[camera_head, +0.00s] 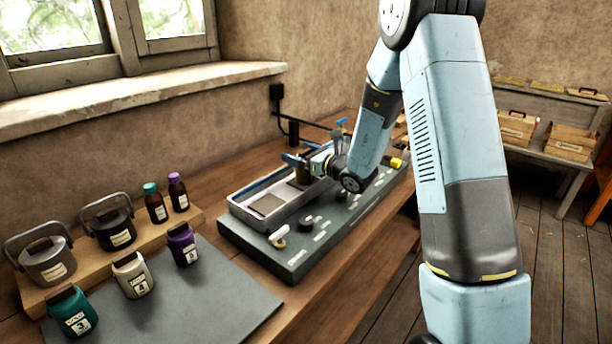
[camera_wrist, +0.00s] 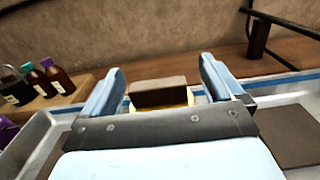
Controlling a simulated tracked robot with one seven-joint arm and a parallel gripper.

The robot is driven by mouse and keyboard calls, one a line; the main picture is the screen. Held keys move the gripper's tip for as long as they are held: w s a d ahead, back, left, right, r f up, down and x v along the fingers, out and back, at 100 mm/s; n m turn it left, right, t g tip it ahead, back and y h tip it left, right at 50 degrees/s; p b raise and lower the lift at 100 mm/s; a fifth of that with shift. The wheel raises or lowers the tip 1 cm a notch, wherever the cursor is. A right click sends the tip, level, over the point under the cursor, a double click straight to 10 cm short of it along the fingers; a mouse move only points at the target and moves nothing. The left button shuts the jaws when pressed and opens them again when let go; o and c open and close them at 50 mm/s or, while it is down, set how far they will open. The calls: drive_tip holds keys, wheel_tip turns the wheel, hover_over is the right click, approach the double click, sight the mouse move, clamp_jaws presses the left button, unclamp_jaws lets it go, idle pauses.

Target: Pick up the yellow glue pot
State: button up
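In the wrist view, a pot with a brown block-like lid and a strip of yellow below it, which looks like the yellow glue pot (camera_wrist: 159,97), sits between my gripper's fingers. My gripper (camera_wrist: 162,66) is open, with its two blue fingers on either side and a visible gap to the lid on each side. The pot's lower body is hidden behind the gripper's palm. In the head view, my gripper (camera_head: 315,146) is over the metal tray (camera_head: 243,213); the pot's yellow cannot be made out there.
The tray stands on a dark green board (camera_head: 288,266) with small parts and labels. Teal (camera_head: 72,313), white (camera_head: 133,275) and purple (camera_head: 182,245) pots stand left, with grey and black handled pots and two bottles behind. A dark rail and post (camera_wrist: 257,38) stand beyond the tray.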

clamp_jaws()
idle(0.8)
drive_tip(key=shift+r, duration=0.1)
